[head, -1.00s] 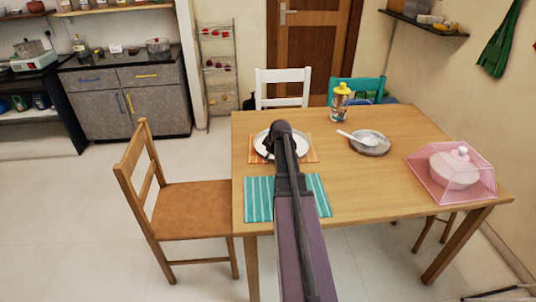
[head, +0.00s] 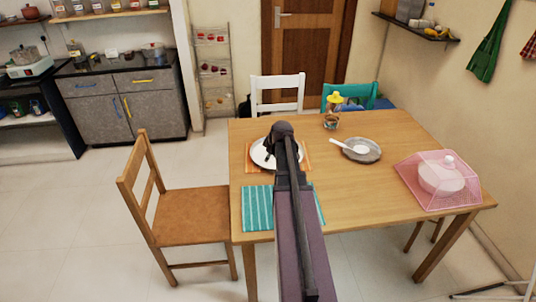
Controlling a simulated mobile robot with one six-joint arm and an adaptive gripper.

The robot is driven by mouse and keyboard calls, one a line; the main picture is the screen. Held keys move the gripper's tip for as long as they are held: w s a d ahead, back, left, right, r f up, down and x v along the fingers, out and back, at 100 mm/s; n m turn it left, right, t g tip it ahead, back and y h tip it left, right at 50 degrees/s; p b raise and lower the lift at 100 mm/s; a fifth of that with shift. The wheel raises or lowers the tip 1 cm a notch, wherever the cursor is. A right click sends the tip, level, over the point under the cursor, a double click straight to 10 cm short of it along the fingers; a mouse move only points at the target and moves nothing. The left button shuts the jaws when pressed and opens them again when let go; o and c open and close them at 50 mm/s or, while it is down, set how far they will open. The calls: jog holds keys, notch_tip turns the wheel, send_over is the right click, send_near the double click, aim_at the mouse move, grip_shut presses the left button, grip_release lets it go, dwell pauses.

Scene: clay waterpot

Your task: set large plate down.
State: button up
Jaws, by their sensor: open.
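The large white plate (head: 258,158) lies on the orange striped placemat (head: 306,157) at the table's far left side. My arm covers its right part. My gripper (head: 268,150) is over the plate, seen mostly from behind, with its dark fingers near the plate's middle. It is open. Whether the fingertips touch the plate is hidden.
The wooden table (head: 365,190) also holds a teal striped placemat (head: 257,208), a grey plate with a white spoon (head: 362,152), a yellow-topped jar (head: 332,115) and a pink mesh cover (head: 440,182). A wooden chair (head: 190,213) stands left.

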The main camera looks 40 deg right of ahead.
jog(key=shift+s+r, duration=0.25)
jog(key=shift+r, duration=0.2)
dwell(0.6)
jog(key=s+a+f+m+g+y, duration=0.1)
jog(key=s+a+f+m+g, duration=0.1)
jog(key=a, duration=2)
jog(key=s+a+m+g, duration=0.1)
jog(key=s+a, duration=0.3)
jog(key=a, duration=0.5)
jog(key=s+a+m+g, duration=0.2)
jog(key=s+a, duration=0.2)
jog(key=a, duration=0.5)
jog(key=shift+s, duration=0.15)
notch_tip(320, 180, up, 4)
jog(key=p, duration=0.4)
jog(key=shift+d+r+p, duration=0.1)
jog(key=shift+p, duration=0.3)
